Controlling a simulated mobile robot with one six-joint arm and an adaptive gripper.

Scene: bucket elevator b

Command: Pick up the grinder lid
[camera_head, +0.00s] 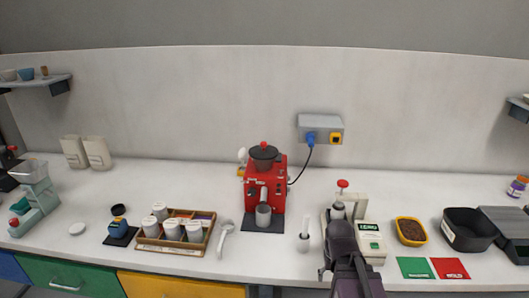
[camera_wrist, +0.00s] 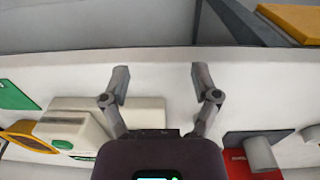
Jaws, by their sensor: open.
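A teal grinder (camera_head: 36,203) with a pale hopper on top stands at the far left of the counter in the head view. A flat, round white disc (camera_head: 77,229) lies on the counter just right of it and looks like the grinder lid. My gripper (camera_wrist: 160,76) shows in the wrist view with its two fingers spread and nothing between them. It is over the front part of the counter, far to the right of the white disc. The disc does not show in the wrist view.
Between disc and arm are a wooden tray (camera_head: 145,243) of white-lidded jars, a red machine (camera_head: 270,190) and a white spoon (camera_head: 226,232). A white device (camera_head: 371,240) is close to my arm. A yellow bowl (camera_head: 411,243) and black bin (camera_head: 468,238) stand right.

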